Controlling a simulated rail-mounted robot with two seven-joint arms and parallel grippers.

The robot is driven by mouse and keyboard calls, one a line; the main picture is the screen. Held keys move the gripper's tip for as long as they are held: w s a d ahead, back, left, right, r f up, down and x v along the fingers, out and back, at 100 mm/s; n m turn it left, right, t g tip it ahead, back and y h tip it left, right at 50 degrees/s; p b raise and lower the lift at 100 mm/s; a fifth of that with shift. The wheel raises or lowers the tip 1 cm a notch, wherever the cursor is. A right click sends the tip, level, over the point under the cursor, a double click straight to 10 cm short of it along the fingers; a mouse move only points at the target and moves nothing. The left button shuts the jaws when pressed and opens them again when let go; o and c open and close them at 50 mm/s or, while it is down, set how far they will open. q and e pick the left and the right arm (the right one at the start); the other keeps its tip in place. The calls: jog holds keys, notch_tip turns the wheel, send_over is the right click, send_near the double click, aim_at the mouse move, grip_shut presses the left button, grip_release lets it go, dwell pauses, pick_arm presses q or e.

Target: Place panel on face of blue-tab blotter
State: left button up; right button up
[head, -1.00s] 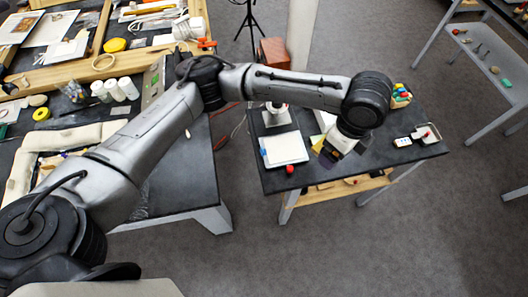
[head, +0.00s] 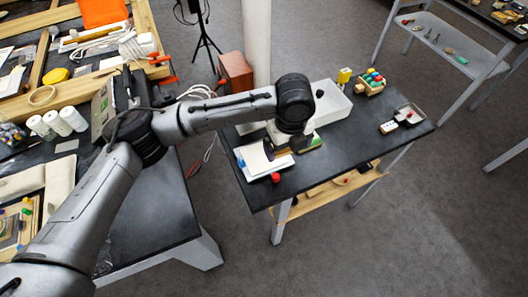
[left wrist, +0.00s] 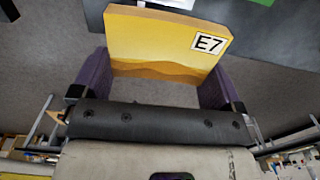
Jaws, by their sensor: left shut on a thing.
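My left gripper (left wrist: 155,85) is shut on a yellow panel (left wrist: 160,45) with a black-on-white "E7" label and a darker wavy band. In the left wrist view the panel sits between two purple fingers. In the head view my left gripper (head: 287,148) is over the small dark table, beside and partly over the right part of the white blotter (head: 256,160). A small blue tab (head: 240,162) shows at the blotter's left edge. The panel is mostly hidden by my wrist in the head view, so I cannot tell whether it touches the blotter. My right gripper is not in view.
A red knob (head: 276,178) is at the blotter's front edge. A white tray (head: 330,104), a yellow object (head: 344,76), a rack of coloured pieces (head: 371,82) and a small white-and-grey holder (head: 408,116) stand farther right. The table's front right is clear.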

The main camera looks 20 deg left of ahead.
pick_arm(q)
jog(key=a+f, duration=0.1)
jog(key=a, duration=0.1)
jog(key=w+a+f, duration=0.1)
jog(key=a, duration=0.1)
jog(key=a+f+b, duration=0.1)
jog(key=a+f, duration=0.1)
jog(key=shift+w+a, duration=0.15)
jog(key=shift+w, duration=0.15)
jog(key=shift+f+b, duration=0.75)
jog(key=shift+f, duration=1.3)
jog(key=shift+f+p, duration=0.1)
jog(key=shift+p, duration=0.2)
jog(key=shift+f, duration=0.45)
jog(key=o, duration=0.7)
jog(key=shift+c, duration=0.2)
